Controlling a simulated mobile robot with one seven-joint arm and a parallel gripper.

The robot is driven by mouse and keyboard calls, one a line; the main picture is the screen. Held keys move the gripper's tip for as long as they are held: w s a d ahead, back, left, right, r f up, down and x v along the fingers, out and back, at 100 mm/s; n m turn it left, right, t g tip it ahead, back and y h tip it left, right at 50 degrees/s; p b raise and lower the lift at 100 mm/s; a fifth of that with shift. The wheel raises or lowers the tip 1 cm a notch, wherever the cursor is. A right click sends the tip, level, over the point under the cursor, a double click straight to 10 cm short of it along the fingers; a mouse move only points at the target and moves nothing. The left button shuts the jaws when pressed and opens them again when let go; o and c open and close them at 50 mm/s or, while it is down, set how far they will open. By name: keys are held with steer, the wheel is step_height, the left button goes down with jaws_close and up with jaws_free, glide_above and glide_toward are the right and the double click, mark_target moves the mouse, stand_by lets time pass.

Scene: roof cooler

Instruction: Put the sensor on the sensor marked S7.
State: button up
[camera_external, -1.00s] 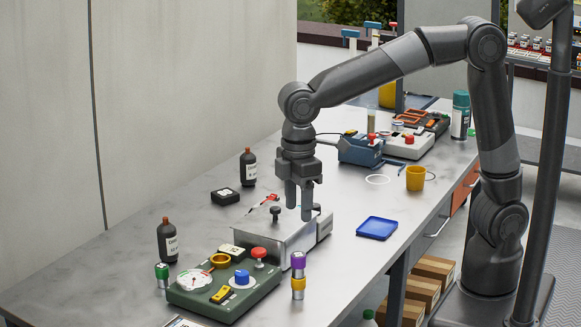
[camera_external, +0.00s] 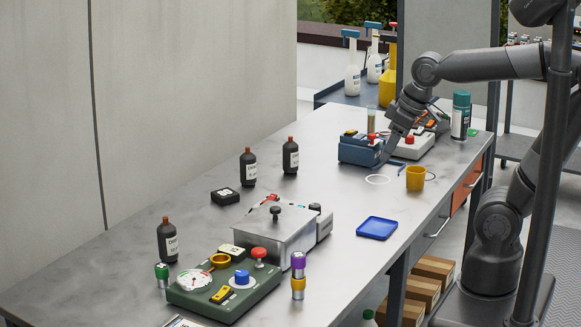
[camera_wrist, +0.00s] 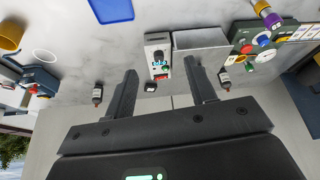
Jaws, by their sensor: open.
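A small silver cylinder with a purple band (camera_external: 298,261) stands upright on a silver one with a yellow band (camera_external: 298,284), at the bench's front edge. A silver cylinder with a green band (camera_external: 162,272) stands left of the green panel. These look like the sensors, but no S7 marking is readable. The purple one also shows in the wrist view (camera_wrist: 262,7), at upper right. My gripper (camera_external: 382,158) is over the back of the bench near the blue instrument, far from the cylinders. In the wrist view my fingers (camera_wrist: 165,82) are apart with nothing held between them.
The green panel (camera_external: 207,299) with gauge and knobs is at the front. Behind it are a lidded metal box (camera_external: 277,235), dark bottles (camera_external: 168,240) and a blue tray (camera_external: 377,228). A blue instrument (camera_external: 358,151) and yellow mug (camera_external: 415,178) stand farther back.

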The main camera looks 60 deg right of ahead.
steer(key=s+d+m, duration=0.1)
steer(key=s+d+f+m+t, duration=0.1)
steer(key=s+d, duration=0.1)
steer(key=shift+s+d+f+h, duration=0.15)
steer(key=shift+s+d+h, duration=0.15)
